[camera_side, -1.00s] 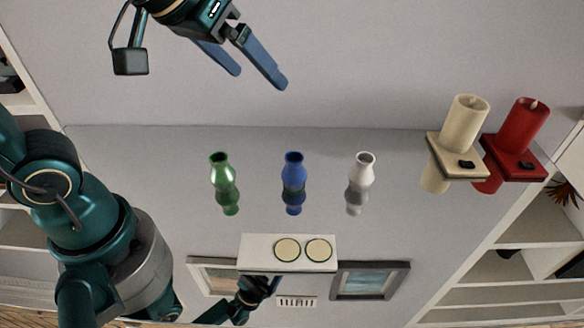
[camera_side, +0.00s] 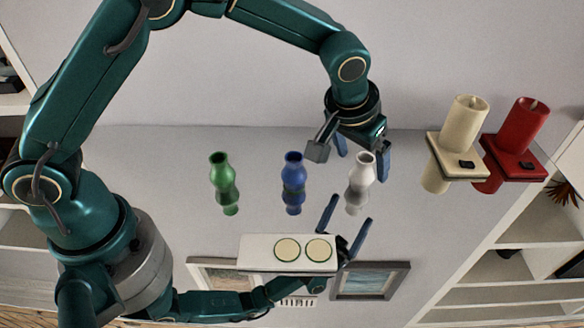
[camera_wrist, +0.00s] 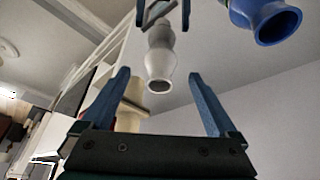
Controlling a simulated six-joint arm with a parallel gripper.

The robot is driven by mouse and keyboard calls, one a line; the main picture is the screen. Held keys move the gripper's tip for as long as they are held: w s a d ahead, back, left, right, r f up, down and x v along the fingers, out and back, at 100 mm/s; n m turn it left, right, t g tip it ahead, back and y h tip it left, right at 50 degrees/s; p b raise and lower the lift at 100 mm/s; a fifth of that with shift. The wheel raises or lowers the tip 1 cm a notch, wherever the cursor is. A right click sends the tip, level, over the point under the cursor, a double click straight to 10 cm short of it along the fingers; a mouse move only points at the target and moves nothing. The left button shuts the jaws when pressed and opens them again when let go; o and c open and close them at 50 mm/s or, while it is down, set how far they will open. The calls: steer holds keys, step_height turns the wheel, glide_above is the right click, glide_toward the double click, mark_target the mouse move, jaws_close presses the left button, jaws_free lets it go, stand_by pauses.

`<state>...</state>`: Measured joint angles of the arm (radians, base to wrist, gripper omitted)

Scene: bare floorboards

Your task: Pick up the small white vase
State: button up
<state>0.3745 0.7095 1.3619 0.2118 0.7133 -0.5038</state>
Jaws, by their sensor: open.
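The small white vase (camera_side: 364,170) stands upright on a glossy, mirror-like surface, with its reflection below it. It is the rightmost of three vases. My gripper (camera_side: 362,166) is over it and points down, with the fingers spread and one on each side of the vase in the side view. In the wrist view the white vase (camera_wrist: 160,70) shows between and just beyond the open fingertips of my gripper (camera_wrist: 159,75), with clear space on both sides. No finger visibly touches it. How deep the fingers reach around it is hard to tell.
A blue vase (camera_side: 293,168) and a green vase (camera_side: 220,168) stand to the left of the white one. A cream candle (camera_side: 465,122) and a red candle (camera_side: 522,124) on holders stand to the right. The surface around the white vase is clear.

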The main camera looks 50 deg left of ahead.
mark_target(364, 160)
steer(key=shift+x, duration=2.15)
jaws_close()
steer(key=shift+r, duration=0.15)
steer(key=shift+r, duration=0.6)
step_height(364, 160, up, 2)
steer(key=shift+w+r, duration=0.1)
steer(key=shift+r, duration=0.15)
steer(key=s+a+r, duration=0.2)
steer(key=a+r, duration=0.5)
steer(key=a, duration=0.4)
steer(key=shift+a, duration=0.3)
